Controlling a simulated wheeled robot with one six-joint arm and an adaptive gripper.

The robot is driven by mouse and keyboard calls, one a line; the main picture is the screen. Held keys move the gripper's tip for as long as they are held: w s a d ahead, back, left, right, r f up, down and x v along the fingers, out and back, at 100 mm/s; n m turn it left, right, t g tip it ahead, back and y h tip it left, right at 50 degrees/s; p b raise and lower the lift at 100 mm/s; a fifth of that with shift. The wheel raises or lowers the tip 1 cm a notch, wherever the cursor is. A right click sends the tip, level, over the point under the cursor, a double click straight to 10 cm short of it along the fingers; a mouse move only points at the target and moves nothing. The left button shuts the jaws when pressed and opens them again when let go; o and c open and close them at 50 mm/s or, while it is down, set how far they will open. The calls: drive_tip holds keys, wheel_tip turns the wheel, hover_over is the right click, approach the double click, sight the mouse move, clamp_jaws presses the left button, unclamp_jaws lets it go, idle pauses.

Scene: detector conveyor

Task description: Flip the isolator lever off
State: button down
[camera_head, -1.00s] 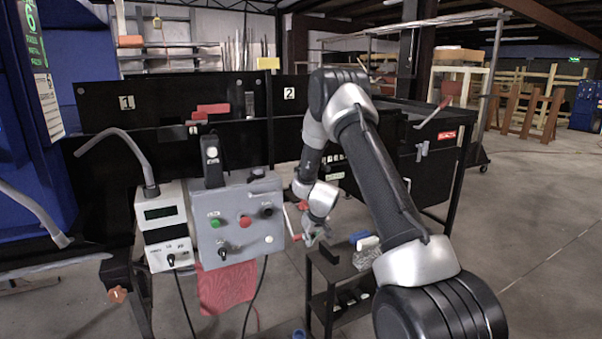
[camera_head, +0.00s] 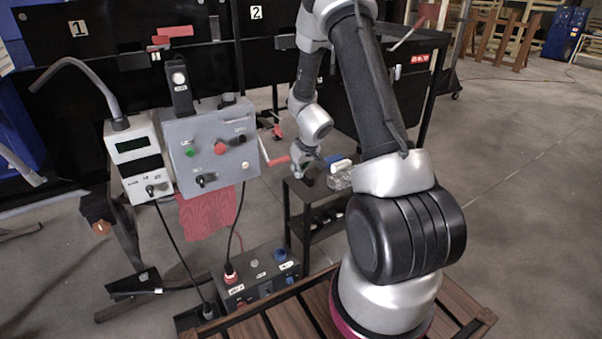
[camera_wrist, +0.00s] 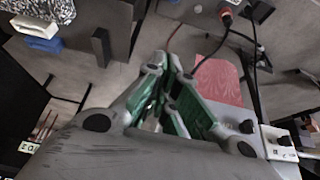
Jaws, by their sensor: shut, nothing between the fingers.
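A lever with a red grip (camera_head: 277,160) sticks out at the right side of the grey control box (camera_head: 213,160) and looks like the isolator lever. The box face carries a green button, a red button and dark knobs. My gripper (camera_head: 304,168) is just right of the red grip, above the small black cart; whether they touch I cannot tell. In the wrist view my gripper (camera_wrist: 166,68) has its fingers together with nothing between them. I cannot make out the lever in that view.
A white meter box (camera_head: 138,160) stands left of the control box, with a red cloth (camera_head: 207,212) hanging below. A dark box with plugs (camera_head: 258,278) sits low in front. The small black cart (camera_head: 318,192) holds a blue-and-white item. Open floor lies at right.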

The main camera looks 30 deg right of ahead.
drive_tip(key=shift+s, duration=1.2)
